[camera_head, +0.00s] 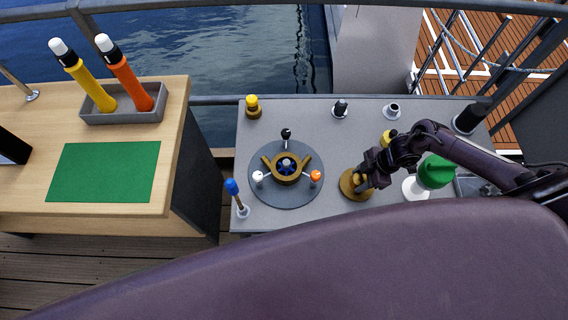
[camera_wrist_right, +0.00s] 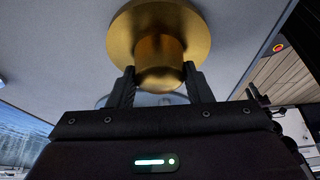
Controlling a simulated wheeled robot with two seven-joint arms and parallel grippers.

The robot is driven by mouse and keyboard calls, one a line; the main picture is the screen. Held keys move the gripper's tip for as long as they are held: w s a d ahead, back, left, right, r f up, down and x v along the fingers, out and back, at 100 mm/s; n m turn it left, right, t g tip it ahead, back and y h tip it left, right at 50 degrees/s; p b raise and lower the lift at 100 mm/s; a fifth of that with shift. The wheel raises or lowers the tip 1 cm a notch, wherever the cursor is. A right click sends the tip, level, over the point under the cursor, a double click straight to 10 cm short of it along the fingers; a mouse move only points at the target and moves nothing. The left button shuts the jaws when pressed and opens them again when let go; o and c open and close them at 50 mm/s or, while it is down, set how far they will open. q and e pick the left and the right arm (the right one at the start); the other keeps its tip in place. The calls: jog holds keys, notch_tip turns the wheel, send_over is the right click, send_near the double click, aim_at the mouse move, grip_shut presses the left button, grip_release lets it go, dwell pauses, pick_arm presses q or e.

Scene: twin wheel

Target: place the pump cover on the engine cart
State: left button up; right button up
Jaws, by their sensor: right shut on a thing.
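The brass pump cover (camera_head: 349,187), a round disc with a knob, is at the right part of the grey engine cart (camera_head: 300,112) top. My right gripper (camera_head: 365,178) is shut on its knob. In the right wrist view the cover (camera_wrist_right: 199,32) shows with its knob between the two fingers of the gripper (camera_wrist_right: 160,86). I cannot tell whether the disc touches the cart top. Left of it, an open brass pump body (camera_head: 273,169) with a dark blue centre sits on a round grey plate (camera_head: 285,199). My left gripper is not in view.
White, orange and black-headed levers stand around the pump body. A blue-topped lever (camera_head: 234,190) stands at the cart's left edge. A green-topped white item (camera_head: 434,172) is close by my right arm. A wooden table (camera_head: 180,120) with a green mat (camera_head: 104,172) is left.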

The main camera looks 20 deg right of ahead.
jog(key=shift+f+b, duration=0.3)
jog(key=shift+f, duration=0.05)
jog(key=o, duration=1.2)
jog(key=shift+o, duration=0.3)
jog(key=shift+o, duration=1.2)
notch_tip(320, 180, up, 20)
jog(key=p, duration=0.1)
jog(key=shift+p, duration=0.4)
